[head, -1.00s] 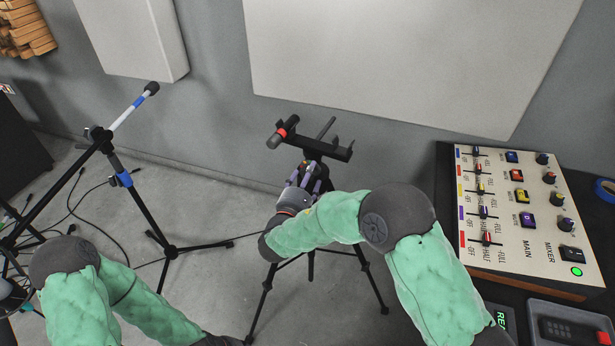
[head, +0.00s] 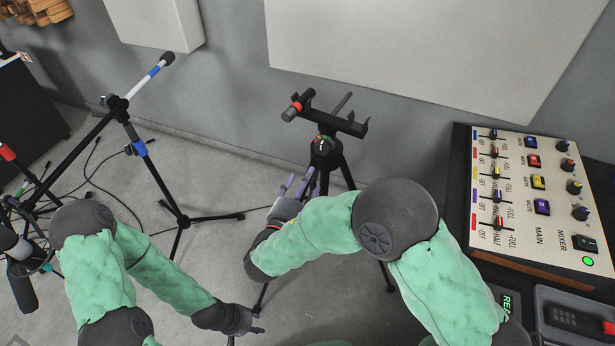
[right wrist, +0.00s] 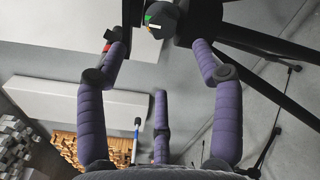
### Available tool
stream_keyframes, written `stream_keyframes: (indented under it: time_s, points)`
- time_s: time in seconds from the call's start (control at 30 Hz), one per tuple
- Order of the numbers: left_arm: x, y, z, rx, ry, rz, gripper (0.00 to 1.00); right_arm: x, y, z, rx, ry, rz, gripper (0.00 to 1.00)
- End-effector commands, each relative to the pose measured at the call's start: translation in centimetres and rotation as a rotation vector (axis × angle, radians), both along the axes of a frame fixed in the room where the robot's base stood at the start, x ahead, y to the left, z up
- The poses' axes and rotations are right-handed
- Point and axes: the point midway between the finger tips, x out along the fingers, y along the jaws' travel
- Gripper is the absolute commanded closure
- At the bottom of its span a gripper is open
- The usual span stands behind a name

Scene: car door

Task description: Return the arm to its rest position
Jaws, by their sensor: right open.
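My right arm reaches across the middle of the head view. Its gripper (head: 303,186), with purple fingers, is just below and left of the head of a black tripod stand (head: 325,146). In the right wrist view the right gripper's fingers (right wrist: 158,52) are spread apart with nothing held between them. The tripod's round head (right wrist: 170,20) shows past the fingertips. My left arm comes in at the lower left, and its dark gripper (head: 248,322) is low over the floor. Its fingers are too small to tell open from shut.
A mixer panel (head: 535,200) with sliders and knobs stands on the right, with a grey tray (head: 575,315) below it. A microphone stand (head: 150,160) is at left, with cables on the floor. Pale panels (head: 420,50) hang on the wall. Floor between the stands is mostly clear.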

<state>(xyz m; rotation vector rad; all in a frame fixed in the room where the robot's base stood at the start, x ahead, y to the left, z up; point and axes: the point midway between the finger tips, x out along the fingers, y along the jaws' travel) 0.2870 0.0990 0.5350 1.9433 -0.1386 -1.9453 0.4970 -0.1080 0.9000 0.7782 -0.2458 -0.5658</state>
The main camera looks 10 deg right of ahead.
Motion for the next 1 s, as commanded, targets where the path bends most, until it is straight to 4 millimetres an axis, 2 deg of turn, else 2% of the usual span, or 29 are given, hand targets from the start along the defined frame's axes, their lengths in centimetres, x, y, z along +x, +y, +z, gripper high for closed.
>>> stream_keyframes:
  time_s: [0.43, 0.57, 0.67, 0.77, 0.87, 0.9, 0.97, 1.0]
  points:
    - [0.0, 0.0, 0.0, 0.000, 0.000, 0.000, 0.60, 0.0, 0.0, 0.0, 0.000, 0.000, 0.000, 0.33]
    - [0.0, 0.0, 0.2, 0.000, 0.000, 0.000, 0.60, -0.1, -0.7, -1.2, 0.013, 0.049, -0.021, 0.33]
    - [0.0, 0.0, 0.6, 0.000, 0.000, 0.000, 0.60, -0.7, -2.5, -4.4, 0.055, 0.179, -0.075, 0.33]
    - [0.0, 0.0, 1.2, 0.000, 0.000, 0.000, 0.60, -2.7, -5.0, -9.3, 0.137, 0.376, -0.167, 0.33]
    - [0.0, 0.0, 1.8, 0.000, 0.000, 0.000, 0.60, -6.3, -6.9, -14.4, 0.263, 0.587, -0.279, 0.33]
    - [0.0, 0.0, 2.0, 0.000, 0.000, 0.000, 0.60, -8.1, -7.4, -16.3, 0.322, 0.667, -0.327, 0.33]
    - [0.0, 0.0, 2.4, 0.000, 0.000, 0.000, 0.60, -11.0, -7.7, -18.9, 0.424, 0.780, -0.405, 0.33]
    - [0.0, 0.0, 2.7, 0.000, 0.000, 0.000, 0.60, -13.1, -7.7, -20.5, 0.500, 0.851, -0.461, 0.33]
